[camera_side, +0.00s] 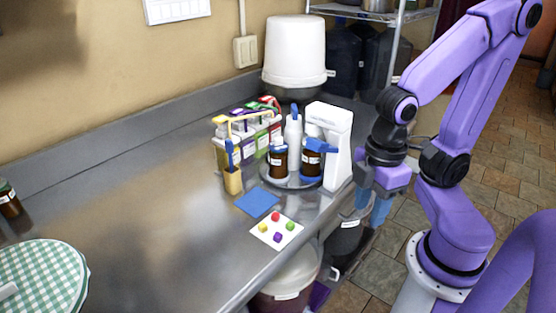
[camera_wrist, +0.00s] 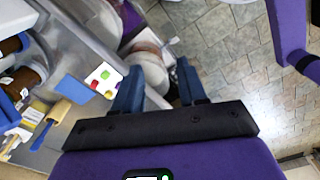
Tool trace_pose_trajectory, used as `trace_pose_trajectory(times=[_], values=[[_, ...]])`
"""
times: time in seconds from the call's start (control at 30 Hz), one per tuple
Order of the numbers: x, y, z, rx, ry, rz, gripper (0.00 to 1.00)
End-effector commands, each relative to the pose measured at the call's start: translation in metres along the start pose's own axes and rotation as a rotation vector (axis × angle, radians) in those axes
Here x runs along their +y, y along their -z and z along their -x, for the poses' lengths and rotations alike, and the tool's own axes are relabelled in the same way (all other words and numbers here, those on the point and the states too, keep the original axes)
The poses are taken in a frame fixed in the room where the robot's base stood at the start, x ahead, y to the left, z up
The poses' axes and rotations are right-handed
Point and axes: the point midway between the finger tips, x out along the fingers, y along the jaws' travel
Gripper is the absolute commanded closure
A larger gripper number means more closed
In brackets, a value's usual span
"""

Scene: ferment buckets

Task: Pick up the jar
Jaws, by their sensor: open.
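Two brown jars with white labels stand side by side on a round grey tray (camera_side: 284,184) on the steel counter: a left jar (camera_side: 278,163) and a right jar (camera_side: 311,165) with a blue piece at its top. Brown jars also show at the left edge of the wrist view (camera_wrist: 22,80), partly cut off. Another brown jar (camera_side: 10,203) stands at the far left of the counter, cut by the picture edge. My gripper (camera_side: 373,207) has blue fingers, points down and is open and empty, to the right of the tray and beyond the counter edge. Its fingers are apart in the wrist view (camera_wrist: 158,70).
A white stand (camera_side: 335,143) rises between the jars and my gripper. A bottle rack (camera_side: 244,137), yellow holder (camera_side: 233,181), blue square (camera_side: 258,203) and card with coloured pieces (camera_side: 276,231) are nearby. Buckets (camera_side: 290,276) sit below the edge. The counter's left middle is clear.

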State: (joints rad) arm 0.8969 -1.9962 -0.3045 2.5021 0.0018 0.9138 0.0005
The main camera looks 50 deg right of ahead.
Motion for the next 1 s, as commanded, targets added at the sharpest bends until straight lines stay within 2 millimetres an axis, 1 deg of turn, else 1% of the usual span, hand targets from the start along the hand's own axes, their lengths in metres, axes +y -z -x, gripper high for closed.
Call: trace_pose_trajectory(times=[0.27,0.3,0.33,0.37,0.4,0.43,0.77,0.87,0.97,1.0], values=[[0.0,0.0,0.0,0.0,0.0,0.0,0.58],[0.0,0.0,0.0,0.0,0.0,0.0,0.52],[0.0,0.0,0.0,0.0,0.0,0.0,0.42],[0.0,0.0,0.0,0.0,0.0,0.0,0.32],[0.0,0.0,0.0,0.0,0.0,0.0,0.19],[0.0,0.0,0.0,0.0,0.0,0.0,0.1],[0.002,0.001,-0.001,-0.008,-0.006,0.005,0.09],[0.013,0.006,-0.004,-0.046,-0.036,0.03,0.09],[0.033,0.014,-0.009,-0.124,-0.093,0.081,0.09],[0.043,0.019,-0.011,-0.163,-0.121,0.106,0.09]])
